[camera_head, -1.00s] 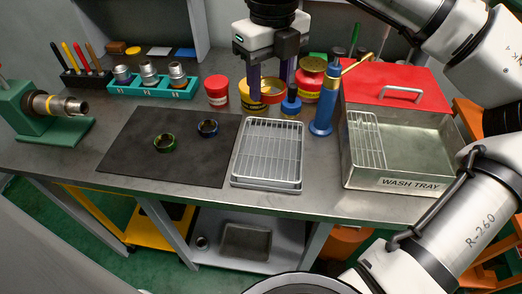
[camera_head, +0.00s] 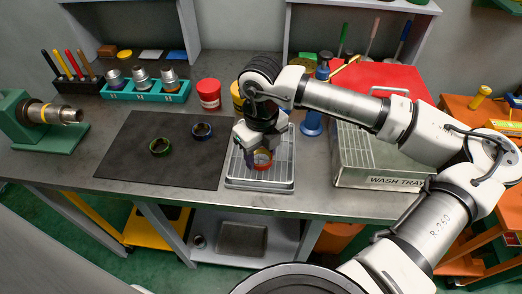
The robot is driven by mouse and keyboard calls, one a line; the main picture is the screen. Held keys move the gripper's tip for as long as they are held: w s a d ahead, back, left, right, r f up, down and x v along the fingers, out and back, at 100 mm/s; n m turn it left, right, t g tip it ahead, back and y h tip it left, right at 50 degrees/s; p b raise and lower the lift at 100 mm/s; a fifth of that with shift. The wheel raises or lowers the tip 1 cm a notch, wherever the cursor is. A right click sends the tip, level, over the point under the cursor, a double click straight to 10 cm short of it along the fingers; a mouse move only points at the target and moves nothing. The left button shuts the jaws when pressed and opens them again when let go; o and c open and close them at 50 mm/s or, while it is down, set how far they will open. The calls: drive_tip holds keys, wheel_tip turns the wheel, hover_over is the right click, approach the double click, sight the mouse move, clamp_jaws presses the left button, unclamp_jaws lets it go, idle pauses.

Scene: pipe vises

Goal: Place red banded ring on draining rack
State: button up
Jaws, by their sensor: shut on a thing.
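The red banded ring (camera_head: 263,158) shows as a small red and orange ring between the fingers of my gripper (camera_head: 261,160). My gripper points down over the draining rack (camera_head: 257,185), a wire grid in a shallow metal tray at the middle of the bench. It is shut on the ring. The ring is over the grid, and I cannot tell whether it touches the wires. The fingers and wrist hide part of the ring and the back of the rack.
Left of the rack, a dark mat (camera_head: 165,172) bears a green banded ring (camera_head: 160,147) and a blue banded ring (camera_head: 202,131). The wash tray (camera_head: 385,160) stands right, partly behind my arm.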

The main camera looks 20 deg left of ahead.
drive_tip(key=shift+f, duration=0.3)
drive_tip(key=shift+f, duration=0.15)
drive_tip(key=o, duration=1.1)
drive_tip(key=shift+c, duration=0.2)
wheel_tip(320, 180, up, 12)
drive_tip(key=b, duration=0.2)
